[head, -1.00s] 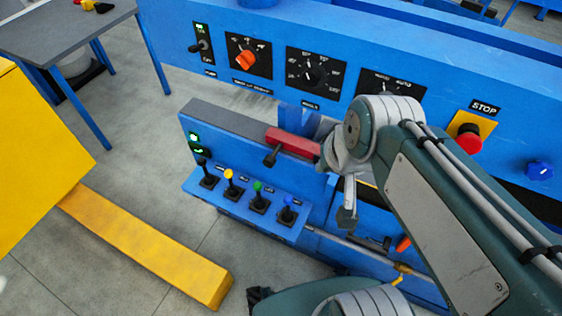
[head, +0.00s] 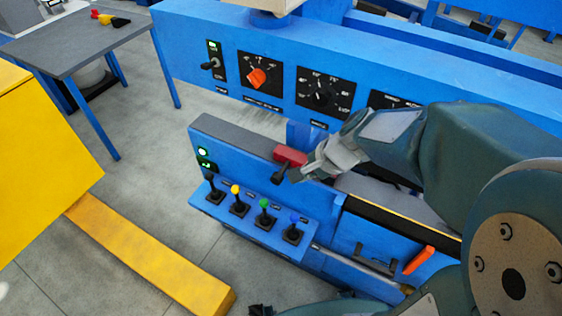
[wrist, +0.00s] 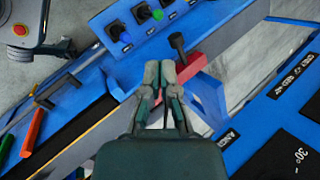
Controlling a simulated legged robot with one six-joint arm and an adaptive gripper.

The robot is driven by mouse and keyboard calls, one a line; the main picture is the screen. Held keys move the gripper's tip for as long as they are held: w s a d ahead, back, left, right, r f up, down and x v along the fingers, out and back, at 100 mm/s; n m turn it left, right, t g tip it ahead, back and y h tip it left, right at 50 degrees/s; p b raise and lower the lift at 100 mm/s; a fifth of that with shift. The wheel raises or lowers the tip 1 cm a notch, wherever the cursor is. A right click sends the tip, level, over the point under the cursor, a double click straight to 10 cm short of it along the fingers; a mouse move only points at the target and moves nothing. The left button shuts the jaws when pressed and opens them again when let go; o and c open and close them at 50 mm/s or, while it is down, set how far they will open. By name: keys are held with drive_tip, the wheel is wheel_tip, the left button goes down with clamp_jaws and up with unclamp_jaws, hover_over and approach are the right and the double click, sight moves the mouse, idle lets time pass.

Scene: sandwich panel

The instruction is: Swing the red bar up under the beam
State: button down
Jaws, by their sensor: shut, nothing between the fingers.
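The red bar (head: 290,155) lies along the top of the low blue panel, below the big blue beam (head: 400,75). A dark knob (head: 279,176) sticks out from its near side. In the wrist view my gripper (wrist: 159,68) is shut and empty. I cannot tell whether it touches the bar.
Several coloured-knob levers (head: 240,200) stand on a ledge left of my gripper. The beam carries an orange dial (head: 257,77) and a black dial (head: 322,94). An orange handle (head: 418,260) sits lower right. A yellow bar (head: 150,250) lies on the floor at left.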

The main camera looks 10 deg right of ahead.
drive_tip(key=w+d+f+m, duration=0.2)
drive_tip(key=w+f+m, duration=0.1)
drive_tip(key=f+m, duration=0.4)
drive_tip(key=w+d+f+m+y, duration=0.1)
drive_tip(key=w+f+m, duration=0.3)
drive_tip(key=f, duration=0.5)
drive_tip(key=shift+d+m+t, duration=0.4)
drive_tip(key=shift+d+m, duration=0.45)
drive_tip(key=shift+m, duration=0.55)
drive_tip(key=shift+f, duration=0.1)
drive_tip(key=x, duration=1)
drive_tip(key=r, duration=0.1)
drive_tip(key=w+a+r, duration=0.1)
drive_tip(key=r, duration=0.1)
drive_tip(key=shift+w+a+r, duration=0.2)
drive_tip(key=shift+a+r, duration=0.05)
drive_tip(key=shift+a, duration=0.1)
drive_tip(key=shift+r+t+y, duration=0.25)
drive_tip(key=shift+t+y, duration=0.15)
